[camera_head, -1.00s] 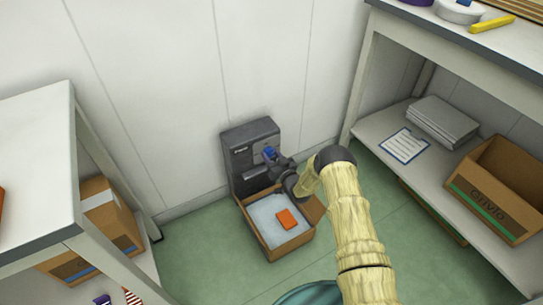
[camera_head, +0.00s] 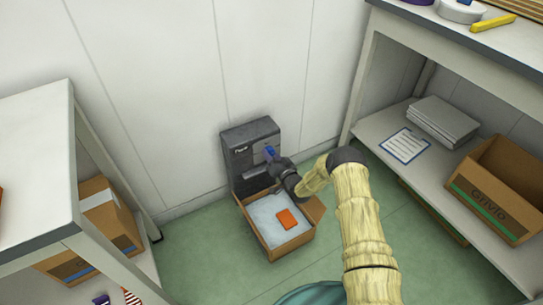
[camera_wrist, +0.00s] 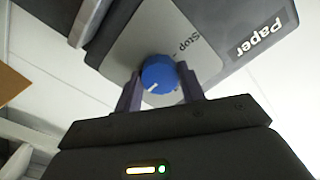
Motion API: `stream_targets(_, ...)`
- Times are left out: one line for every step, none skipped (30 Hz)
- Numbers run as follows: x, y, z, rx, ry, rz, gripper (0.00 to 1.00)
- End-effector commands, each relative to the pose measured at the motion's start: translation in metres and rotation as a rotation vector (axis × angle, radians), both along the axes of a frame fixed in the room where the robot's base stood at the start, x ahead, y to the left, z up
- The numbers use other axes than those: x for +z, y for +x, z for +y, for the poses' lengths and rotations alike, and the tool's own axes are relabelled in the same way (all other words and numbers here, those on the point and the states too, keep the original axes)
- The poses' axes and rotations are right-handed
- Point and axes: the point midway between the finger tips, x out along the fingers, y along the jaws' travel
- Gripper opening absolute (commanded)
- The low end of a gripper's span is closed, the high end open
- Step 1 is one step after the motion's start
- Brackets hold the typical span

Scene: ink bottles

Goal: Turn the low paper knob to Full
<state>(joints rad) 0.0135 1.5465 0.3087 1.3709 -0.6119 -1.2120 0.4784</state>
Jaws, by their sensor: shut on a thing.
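The paper knob (camera_wrist: 159,74) is a round blue knob with a white pointer line, on a light plate (camera_wrist: 193,60) marked "Stop" on a dark unit lettered "Paper". The word "Full" is not readable in either view. In the wrist view the pointer line slants toward the lower left, away from "Stop". My gripper (camera_wrist: 160,84) is shut on the knob, one finger on each side of it. In the head view my gripper (camera_head: 276,161) reaches the front of the dark dispenser (camera_head: 240,160), and the blue knob shows only in part.
An open cardboard box (camera_head: 289,248) with white filling and an orange item (camera_head: 287,219) stands on the floor below the dispenser. A white bench (camera_head: 35,190) is at left, and a shelf (camera_head: 375,132) with paper and a carton at right.

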Motion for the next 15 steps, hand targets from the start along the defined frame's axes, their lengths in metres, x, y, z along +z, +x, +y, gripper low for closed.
stream_targets(-0.0033, -0.0021, 0.0004, 0.002, -0.001, 0.007, 0.16)
stream_targets(-0.0034, -0.0021, 0.0005, 0.002, -0.001, 0.007, 0.16)
stream_targets(-0.0034, -0.0021, 0.0004, 0.002, -0.001, 0.007, 0.16)
stream_targets(-0.0033, -0.0021, 0.0004, 0.002, -0.001, 0.007, 0.45)
stream_targets(-0.0031, -0.002, 0.0004, 0.002, -0.001, 0.007, 0.51)
stream_targets(-0.0029, -0.0018, 0.0003, 0.002, -0.002, 0.006, 0.59)
stream_targets(-0.0026, -0.0017, 0.0003, 0.002, -0.001, 0.005, 0.61)
stream_targets(-0.0023, -0.0015, 0.0002, 0.002, -0.001, 0.005, 0.61)
stream_targets(-0.002, -0.0013, 0.0003, 0.001, -0.001, 0.004, 0.61)
stream_targets(-0.0018, -0.0012, 0.0003, 0.001, -0.001, 0.004, 0.61)
stream_targets(-0.0017, -0.0011, 0.0002, 0.001, -0.001, 0.003, 0.61)
stream_targets(-0.0015, -0.001, 0.0002, 0.001, -0.002, 0.003, 0.61)
stream_targets(-0.0014, -0.0008, 0.0002, 0.001, -0.002, 0.003, 0.61)
stream_targets(-0.0012, -0.0008, 0.0001, 0.0, -0.001, 0.002, 0.61)
stream_targets(-0.0009, -0.0011, -0.0002, 0.0, -0.001, 0.002, 0.61)
